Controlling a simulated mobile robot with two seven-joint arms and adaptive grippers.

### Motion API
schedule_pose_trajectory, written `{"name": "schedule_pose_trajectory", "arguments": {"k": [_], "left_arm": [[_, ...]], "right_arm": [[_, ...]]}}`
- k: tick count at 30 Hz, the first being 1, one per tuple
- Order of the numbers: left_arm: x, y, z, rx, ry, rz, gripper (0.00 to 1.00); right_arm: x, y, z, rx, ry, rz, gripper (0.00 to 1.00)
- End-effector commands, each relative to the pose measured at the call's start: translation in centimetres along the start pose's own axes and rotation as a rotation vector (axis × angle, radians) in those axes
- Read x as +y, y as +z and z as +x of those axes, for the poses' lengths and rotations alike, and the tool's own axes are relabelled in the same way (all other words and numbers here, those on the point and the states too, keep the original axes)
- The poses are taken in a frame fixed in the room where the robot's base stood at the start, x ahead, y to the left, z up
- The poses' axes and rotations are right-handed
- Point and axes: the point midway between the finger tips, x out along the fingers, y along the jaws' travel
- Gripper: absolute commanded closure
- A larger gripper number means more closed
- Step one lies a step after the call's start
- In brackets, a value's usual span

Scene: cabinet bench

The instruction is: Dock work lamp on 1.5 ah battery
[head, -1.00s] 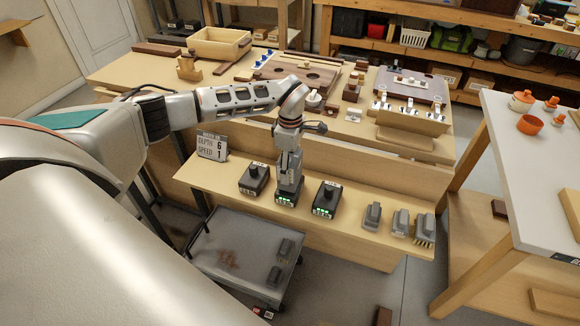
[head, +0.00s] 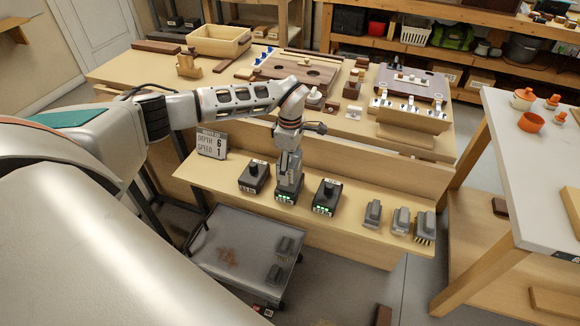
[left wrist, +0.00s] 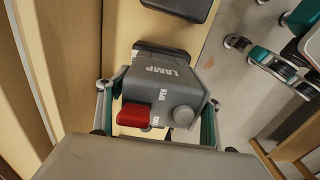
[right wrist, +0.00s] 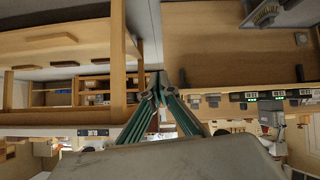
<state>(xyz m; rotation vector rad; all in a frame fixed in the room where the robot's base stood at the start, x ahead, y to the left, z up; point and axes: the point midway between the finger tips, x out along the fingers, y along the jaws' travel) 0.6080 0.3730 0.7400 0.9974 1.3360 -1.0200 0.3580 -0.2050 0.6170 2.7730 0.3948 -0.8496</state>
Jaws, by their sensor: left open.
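The work lamp (left wrist: 165,85) is a dark grey block marked LAMP, with a red tab and a round grey knob. In the head view it stands upright on the middle battery (head: 288,193), which shows green lights; whether it is fully seated, I cannot tell. My left gripper (head: 289,160) is above it in the head view. In the left wrist view, the left gripper's fingers (left wrist: 157,112) are spread open on both sides of the lamp. My right gripper (right wrist: 160,82) appears shut and empty, away from the lamp. The battery's capacity label is unreadable.
Other black batteries stand left (head: 253,178) and right (head: 326,198) of the middle one on the narrow shelf (head: 225,180). Grey tool heads (head: 400,220) stand farther right. A sign (head: 212,144) stands at the left. A grey cart (head: 232,250) is below.

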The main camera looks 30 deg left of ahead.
Motion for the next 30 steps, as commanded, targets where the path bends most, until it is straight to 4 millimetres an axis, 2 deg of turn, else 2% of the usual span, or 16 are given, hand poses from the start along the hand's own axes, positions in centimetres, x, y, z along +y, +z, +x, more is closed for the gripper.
{"name": "schedule_pose_trajectory", "arguments": {"k": [5,9,30], "left_arm": [[0.0,0.0,0.0,0.000,0.000,0.000,0.35],[0.1,0.0,-1.5,-0.001,0.005,0.000,0.35],[0.1,0.0,-6.5,-0.001,0.002,0.000,0.35]], "right_arm": [[-0.1,0.1,0.0,0.000,-0.001,0.004,1.00],[0.0,-0.7,-0.4,0.003,-0.002,0.007,1.00],[0.3,-4.0,-2.4,0.012,-0.004,0.010,1.00]]}}
